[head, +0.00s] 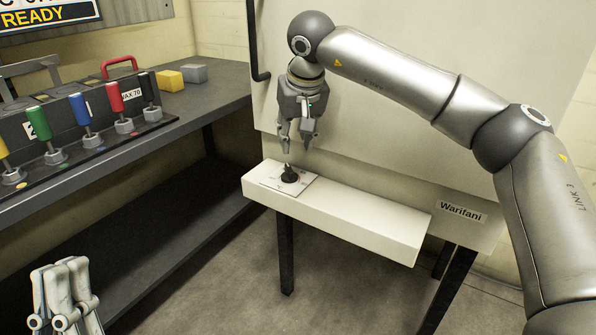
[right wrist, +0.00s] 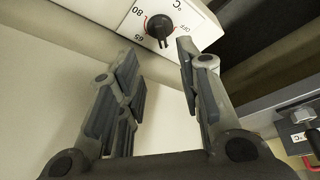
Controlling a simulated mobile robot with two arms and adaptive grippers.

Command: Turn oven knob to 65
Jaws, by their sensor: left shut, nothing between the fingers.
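The oven knob (head: 289,174) is black and stands on a white dial plate on the oven's ledge. My left gripper (head: 62,268) is shut and empty at the bottom left, far from the oven.
The cream oven (head: 340,130) stands on dark legs, with a "Warifani" label (head: 460,211) at right. On the left, a dark bench (head: 215,85) holds a rack of coloured-handled tools (head: 84,115) and yellow (head: 169,80) and grey (head: 193,73) blocks. Space above the ledge (head: 360,215) right of the knob is free.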

